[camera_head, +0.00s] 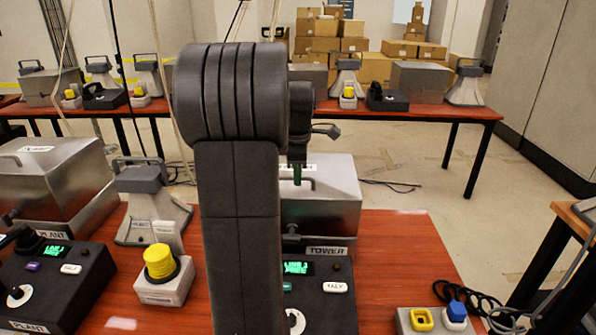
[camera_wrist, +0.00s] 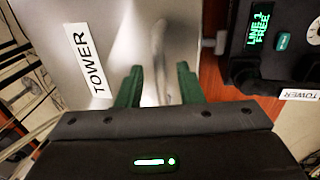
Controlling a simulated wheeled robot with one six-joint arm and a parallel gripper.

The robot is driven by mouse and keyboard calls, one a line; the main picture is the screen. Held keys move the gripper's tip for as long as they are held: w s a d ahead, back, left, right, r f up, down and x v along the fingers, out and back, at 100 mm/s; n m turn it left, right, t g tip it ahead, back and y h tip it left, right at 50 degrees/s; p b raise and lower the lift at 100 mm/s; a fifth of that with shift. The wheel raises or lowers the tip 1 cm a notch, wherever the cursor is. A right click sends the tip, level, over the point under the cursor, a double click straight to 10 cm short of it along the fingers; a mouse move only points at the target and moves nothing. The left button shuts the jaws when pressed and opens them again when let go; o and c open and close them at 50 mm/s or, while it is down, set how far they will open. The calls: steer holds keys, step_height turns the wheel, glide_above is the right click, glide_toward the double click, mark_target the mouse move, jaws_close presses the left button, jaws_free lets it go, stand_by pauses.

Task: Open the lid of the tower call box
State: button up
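The tower call box (camera_head: 335,205) is a grey metal box on the red-brown table, with a TOWER plate at its front foot. Its lid looks shut, and my arm hides its left part. In the wrist view the metal lid (camera_wrist: 118,38) fills the middle and bears a white TOWER label (camera_wrist: 90,70). A pale bar handle (camera_wrist: 160,45) stands out from it. My gripper (camera_wrist: 160,75) has two green fingers spread apart, with the handle in line with the gap between them. Contact cannot be made out. In the head view my gripper (camera_head: 297,173) is at the box's upper part.
A black TOWER phone unit (camera_head: 325,288) stands before the box. To the left are a yellow-button block (camera_head: 163,277), a grey stand (camera_head: 150,205) and the PLANT box (camera_head: 55,180). A block with yellow and blue parts (camera_head: 435,318) is at right. The table right of the box is clear.

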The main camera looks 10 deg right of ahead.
jaws_close()
steer(key=shift+r, duration=0.1)
